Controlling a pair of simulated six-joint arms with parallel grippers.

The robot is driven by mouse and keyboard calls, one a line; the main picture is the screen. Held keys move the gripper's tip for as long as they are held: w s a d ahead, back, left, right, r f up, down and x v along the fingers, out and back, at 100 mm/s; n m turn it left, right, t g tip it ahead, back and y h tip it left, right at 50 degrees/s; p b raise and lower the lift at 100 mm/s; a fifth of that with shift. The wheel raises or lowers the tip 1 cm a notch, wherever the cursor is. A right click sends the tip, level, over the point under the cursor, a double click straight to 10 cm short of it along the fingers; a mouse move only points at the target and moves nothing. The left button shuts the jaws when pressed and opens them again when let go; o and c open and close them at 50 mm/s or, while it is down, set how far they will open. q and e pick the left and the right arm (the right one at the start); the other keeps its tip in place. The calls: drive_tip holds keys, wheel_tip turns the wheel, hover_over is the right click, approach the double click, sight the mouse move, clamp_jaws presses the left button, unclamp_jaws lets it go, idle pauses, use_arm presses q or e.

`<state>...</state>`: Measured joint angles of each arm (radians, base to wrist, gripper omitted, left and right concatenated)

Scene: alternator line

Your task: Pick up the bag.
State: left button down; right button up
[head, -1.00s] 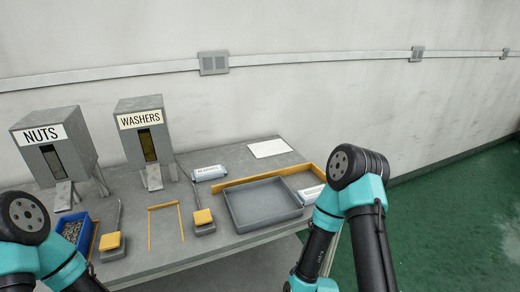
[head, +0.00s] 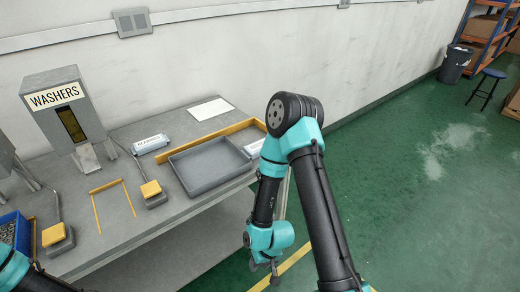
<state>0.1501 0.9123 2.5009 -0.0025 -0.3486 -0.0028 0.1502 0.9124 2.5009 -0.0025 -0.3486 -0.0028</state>
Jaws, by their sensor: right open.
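Two small white labelled packs are in the head view, and I cannot tell for sure which is the bag. The other white pack (head: 255,147) lies at the tray's right end, partly hidden by my right arm. My right gripper (head: 268,274) hangs low off the bench's right end, open and empty, apart from both packs. Part of my left arm shows at the bottom left; its gripper is out of the picture.
The grey tray (head: 186,189) sits inside a yellow edging on the bench. The washers dispenser (head: 68,112), a yellow-topped lever (head: 151,189) and a blue bin (head: 12,240) stand to the left. Green floor (head: 420,210) is open on the right.

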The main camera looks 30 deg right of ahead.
use_arm(q)
drive_tip(key=c, duration=1.9)
unclamp_jaws()
drive_tip(key=o, duration=1.9)
